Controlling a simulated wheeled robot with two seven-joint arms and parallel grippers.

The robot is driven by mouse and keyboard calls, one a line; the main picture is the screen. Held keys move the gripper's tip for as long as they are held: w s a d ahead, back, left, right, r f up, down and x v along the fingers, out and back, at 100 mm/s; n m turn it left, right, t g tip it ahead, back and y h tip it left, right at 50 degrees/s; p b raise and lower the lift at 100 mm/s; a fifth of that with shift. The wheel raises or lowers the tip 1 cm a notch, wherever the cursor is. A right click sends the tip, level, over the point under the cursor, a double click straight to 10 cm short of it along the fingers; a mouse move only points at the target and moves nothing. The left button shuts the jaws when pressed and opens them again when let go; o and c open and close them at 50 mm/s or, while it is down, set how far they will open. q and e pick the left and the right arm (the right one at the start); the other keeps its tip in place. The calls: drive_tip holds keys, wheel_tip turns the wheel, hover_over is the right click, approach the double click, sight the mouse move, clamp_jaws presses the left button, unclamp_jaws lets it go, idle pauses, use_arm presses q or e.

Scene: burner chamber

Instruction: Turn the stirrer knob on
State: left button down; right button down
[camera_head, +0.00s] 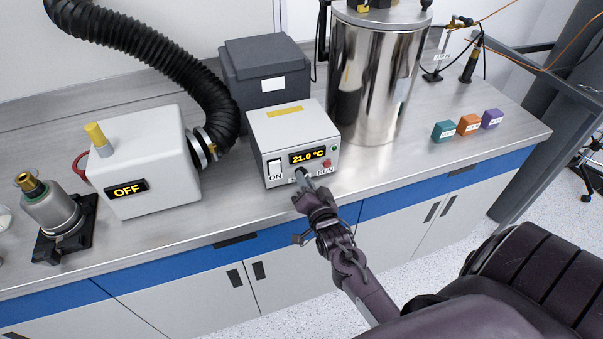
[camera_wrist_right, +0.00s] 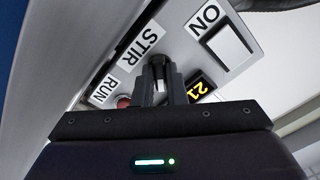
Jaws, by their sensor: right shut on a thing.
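The control box (camera_head: 293,130) is a light grey unit on the bench, with a display reading 21.0 °C (camera_head: 307,156), an ON rocker switch (camera_head: 275,169) and a red RUN button (camera_head: 327,163). My right gripper (camera_head: 303,179) is at the lower middle of its front panel. In the right wrist view the fingers are shut on the stirrer knob (camera_wrist_right: 158,62), beside the STIR label (camera_wrist_right: 138,46). The fingers hide most of the knob, so its setting cannot be told. My left gripper is not in view.
A white box showing OFF (camera_head: 127,189) with a black hose (camera_head: 160,55) stands left. A steel vessel (camera_head: 375,85) stands behind right. Small teal (camera_head: 443,131), orange (camera_head: 469,124) and purple (camera_head: 491,118) blocks sit at right. The bench in front of them is clear.

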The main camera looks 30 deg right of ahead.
drive_tip(key=m, duration=0.3)
drive_tip(key=m+p, duration=0.1)
drive_tip(key=m, duration=0.1)
drive_tip(key=shift+r+m, duration=0.2)
drive_tip(key=shift+m, duration=1.1)
drive_tip(key=shift+m+p, duration=0.3)
drive_tip(key=c, duration=1.8)
unclamp_jaws()
drive_tip(key=shift+m, duration=0.3)
drive_tip(key=shift+c, duration=0.2)
drive_tip(key=o, duration=0.5)
drive_tip(key=shift+o, duration=1)
drive_tip(key=shift+f, duration=0.1)
drive_tip(key=shift+w+f, duration=0.1)
